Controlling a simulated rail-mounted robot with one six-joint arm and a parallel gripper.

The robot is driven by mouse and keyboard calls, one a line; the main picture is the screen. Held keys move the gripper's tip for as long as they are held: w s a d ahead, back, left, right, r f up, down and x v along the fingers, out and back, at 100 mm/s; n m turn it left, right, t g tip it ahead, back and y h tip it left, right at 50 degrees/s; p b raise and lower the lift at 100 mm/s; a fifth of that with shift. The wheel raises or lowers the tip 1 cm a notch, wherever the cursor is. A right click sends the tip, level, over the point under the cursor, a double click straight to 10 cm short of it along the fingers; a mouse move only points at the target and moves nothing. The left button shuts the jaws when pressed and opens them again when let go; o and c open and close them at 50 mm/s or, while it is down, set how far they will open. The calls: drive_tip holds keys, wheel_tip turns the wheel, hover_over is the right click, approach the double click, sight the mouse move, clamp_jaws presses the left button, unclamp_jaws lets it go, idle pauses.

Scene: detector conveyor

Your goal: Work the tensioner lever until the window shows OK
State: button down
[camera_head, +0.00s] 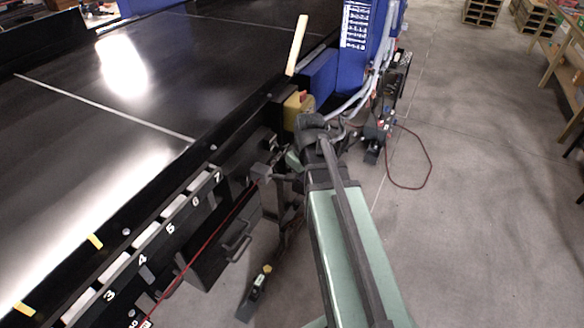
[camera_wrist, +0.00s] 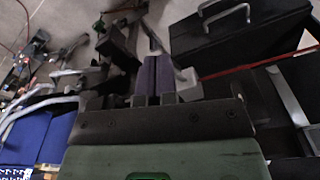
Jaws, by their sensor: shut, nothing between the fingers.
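My gripper (camera_wrist: 152,62) is shut and empty, its two purple-grey fingers together in the wrist view. In the head view it is at the conveyor's side, beneath my dark wrist, and its fingertips are hard to make out. A light grey block (camera_wrist: 188,84) is just right of the fingers in the wrist view. It also shows in the head view (camera_head: 262,172), beside the conveyor frame. It may be the end of the tensioner lever, but I cannot tell, nor whether the fingers touch it. I cannot make out a window or an OK reading.
The black conveyor (camera_head: 95,95) fills the left, with numbered slots along its edge. A dark case with a handle (camera_head: 235,245) is below. A yellow box with a red button (camera_head: 298,105) and a blue cabinet (camera_head: 358,70) are beyond.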

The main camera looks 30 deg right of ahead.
drive_tip(key=r+p, duration=0.2)
drive_tip(key=r, duration=0.1)
drive_tip(key=r+p, duration=0.1)
drive_tip(key=r, duration=0.1)
drive_tip(key=shift+s+d+r, duration=0.1)
drive_tip(key=shift+s+r, duration=0.05)
drive_tip(key=shift+s, duration=0.1)
idle(0.4)
drive_tip(key=s+a+f+m+b, duration=0.1)
drive_tip(key=s+a+f+b, duration=0.1)
drive_tip(key=a+f+b, duration=0.3)
drive_tip(key=s+a+f+m+g+b, duration=0.1)
drive_tip(key=a+f+b, duration=0.4)
drive_tip(key=a, duration=0.6)
drive_tip(key=shift+s+a+f+m, duration=0.35)
drive_tip(key=shift+s+f+m, duration=0.15)
drive_tip(key=shift+s, duration=0.7)
